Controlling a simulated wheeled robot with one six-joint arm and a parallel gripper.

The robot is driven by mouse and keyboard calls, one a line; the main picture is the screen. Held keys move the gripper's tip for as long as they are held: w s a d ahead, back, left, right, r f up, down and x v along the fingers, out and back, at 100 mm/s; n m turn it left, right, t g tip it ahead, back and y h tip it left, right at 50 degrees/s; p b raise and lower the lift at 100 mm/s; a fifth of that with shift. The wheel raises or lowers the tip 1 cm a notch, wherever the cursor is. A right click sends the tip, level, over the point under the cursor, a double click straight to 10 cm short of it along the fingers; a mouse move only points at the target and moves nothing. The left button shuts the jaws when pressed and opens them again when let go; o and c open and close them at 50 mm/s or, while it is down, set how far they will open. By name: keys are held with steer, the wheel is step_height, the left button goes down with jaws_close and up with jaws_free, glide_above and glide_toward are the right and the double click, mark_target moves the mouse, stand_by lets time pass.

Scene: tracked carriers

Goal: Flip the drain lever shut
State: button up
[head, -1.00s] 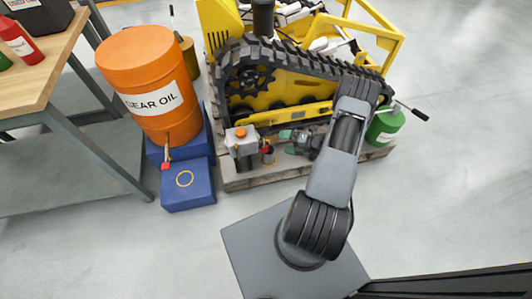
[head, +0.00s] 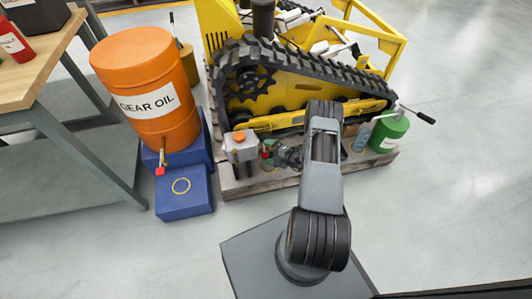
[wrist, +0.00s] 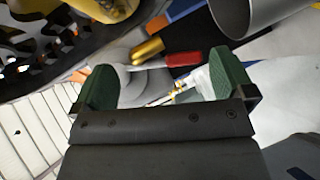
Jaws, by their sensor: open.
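A lever with a red handle (wrist: 183,58) on a brass fitting (wrist: 149,50) shows in the wrist view, just beyond my fingertips and roughly across the gap between them. In the head view, a red bit (head: 265,155) shows beside the grey box with the orange cap, largely hidden by my gripper. My gripper (wrist: 165,88) is open, with its two green fingertips apart and nothing held. In the head view my gripper (head: 273,151) is low beside the grey box, at the pallet's front edge. Contact with the lever cannot be told.
The grey box (head: 241,148) stands on a wooden pallet (head: 262,185) beneath the yellow tracked carrier (head: 290,93). An orange gear oil drum (head: 146,75) with a red-handled tap (head: 160,170) stands left on blue blocks (head: 184,195). A green can (head: 388,134) is right. The front floor is clear.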

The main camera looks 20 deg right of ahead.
steer(key=shift+x, duration=1.1)
steer(key=c, duration=1.1)
